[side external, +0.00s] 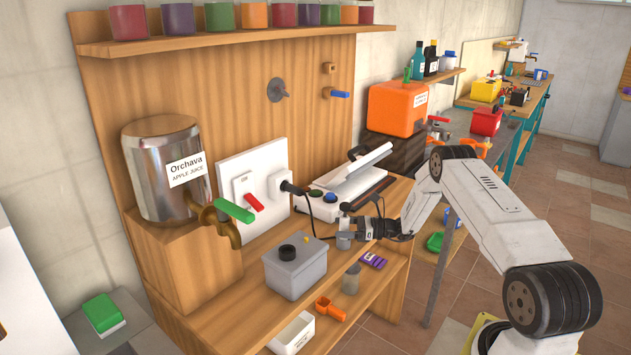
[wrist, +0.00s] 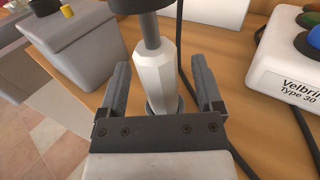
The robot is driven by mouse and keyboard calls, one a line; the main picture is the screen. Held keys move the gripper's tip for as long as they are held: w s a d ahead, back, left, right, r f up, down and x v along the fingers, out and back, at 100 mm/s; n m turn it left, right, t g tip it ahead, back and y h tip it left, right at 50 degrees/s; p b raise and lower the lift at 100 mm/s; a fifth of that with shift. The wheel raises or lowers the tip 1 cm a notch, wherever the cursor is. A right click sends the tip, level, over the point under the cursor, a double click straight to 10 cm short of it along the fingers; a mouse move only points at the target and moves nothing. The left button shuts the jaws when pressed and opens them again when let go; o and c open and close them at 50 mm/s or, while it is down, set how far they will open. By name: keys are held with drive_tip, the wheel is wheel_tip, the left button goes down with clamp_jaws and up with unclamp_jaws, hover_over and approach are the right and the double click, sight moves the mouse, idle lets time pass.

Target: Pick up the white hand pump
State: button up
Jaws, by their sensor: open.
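The white hand pump (wrist: 154,77) stands in the middle of the wrist view, with a faceted white body, a grey rod and a dark top. In the side view the pump (side external: 344,225) stands upright near the shelf's front edge, partly hidden by my gripper. My gripper (wrist: 163,88) is open, with one finger on each side of the pump's body. Gaps show between the fingers and the body, so it is not gripped. In the side view my gripper (side external: 362,228) reaches the pump from the right.
A grey box (side external: 295,272) with a black cap stands left of the pump. A white machine with colored buttons (side external: 335,198) is behind it. A black cable (wrist: 262,75) runs close by. A juice tank (side external: 168,170) is farther left.

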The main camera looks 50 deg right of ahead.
idle(0.3)
clamp_jaws()
drive_tip(key=shift+r, duration=0.15)
drive_tip(key=shift+r, duration=0.85)
drive_tip(key=s+a+r, duration=0.2)
drive_tip(key=s+r, duration=0.3)
drive_tip(key=s, duration=0.1)
drive_tip(key=s+a+r, duration=0.3)
drive_tip(key=s+r, duration=0.3)
drive_tip(key=s, duration=0.1)
drive_tip(key=shift+a, duration=0.25)
